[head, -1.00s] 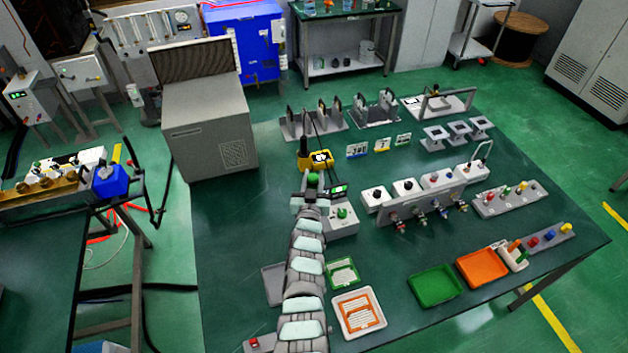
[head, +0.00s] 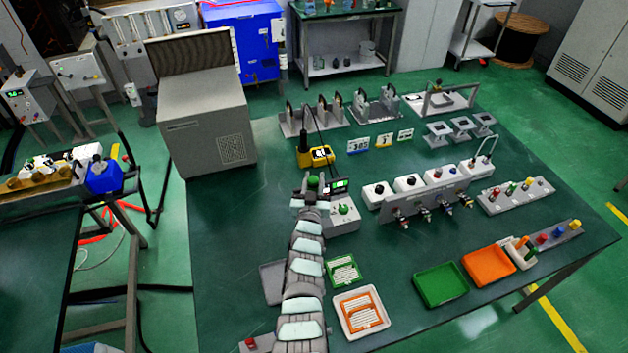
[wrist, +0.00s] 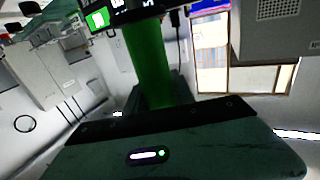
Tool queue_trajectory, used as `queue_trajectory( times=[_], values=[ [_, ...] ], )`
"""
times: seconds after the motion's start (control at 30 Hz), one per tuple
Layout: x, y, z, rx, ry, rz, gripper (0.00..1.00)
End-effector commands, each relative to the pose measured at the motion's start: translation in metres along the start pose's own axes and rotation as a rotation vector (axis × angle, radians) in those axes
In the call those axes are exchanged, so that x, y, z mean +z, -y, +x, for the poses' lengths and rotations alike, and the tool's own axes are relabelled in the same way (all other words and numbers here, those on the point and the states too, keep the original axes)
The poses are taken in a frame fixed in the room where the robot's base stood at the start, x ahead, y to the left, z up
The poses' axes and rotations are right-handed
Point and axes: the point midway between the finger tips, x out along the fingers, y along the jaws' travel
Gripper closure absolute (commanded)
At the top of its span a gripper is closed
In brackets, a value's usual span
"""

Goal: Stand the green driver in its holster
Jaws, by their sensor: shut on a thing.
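A green upright cylinder, which I take to be the green driver (wrist: 148,62), stands in front of my gripper (wrist: 152,95) in the wrist view. My gripper is shut on it; the fingertips are mostly hidden. In the head view my gripper (head: 311,190) is at the far end of my arm, beside a grey box (head: 341,218) with a green knob and a lit green display (head: 338,185). The green driver (head: 313,181) shows there as a small green patch. I cannot tell which holder is its holster, nor whether the driver touches anything below.
A yellow device (head: 316,156) with an upright black tool is just behind my gripper. A grey block with several fittings (head: 425,203) and racks of coloured handles (head: 515,195) stand to the right. Trays (head: 441,286) lie in front.

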Motion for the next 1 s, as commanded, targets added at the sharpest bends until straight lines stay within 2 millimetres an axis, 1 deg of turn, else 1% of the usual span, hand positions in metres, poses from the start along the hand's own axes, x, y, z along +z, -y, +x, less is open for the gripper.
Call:
queue_trajectory(
  times=[0.03, 0.1, 0.2, 0.37, 0.7, 1.0],
  values=[
    [0.0064, 0.0001, 0.0005, 0.0, -0.003, 0.0, 1.0],
    [0.0118, 0.0, 0.0005, 0.0, -0.003, 0.0, 1.0],
    [0.0073, -0.0002, 0.0006, 0.0, -0.004, 0.0, 1.0],
    [0.007, -0.0001, 0.0006, 0.0, -0.004, 0.0, 1.0],
    [0.0128, -0.0004, -0.0004, 0.0, -0.003, 0.0, 1.0],
    [0.0123, -0.0003, -0.0004, 0.0, -0.003, 0.0, 1.0]
  ],
)
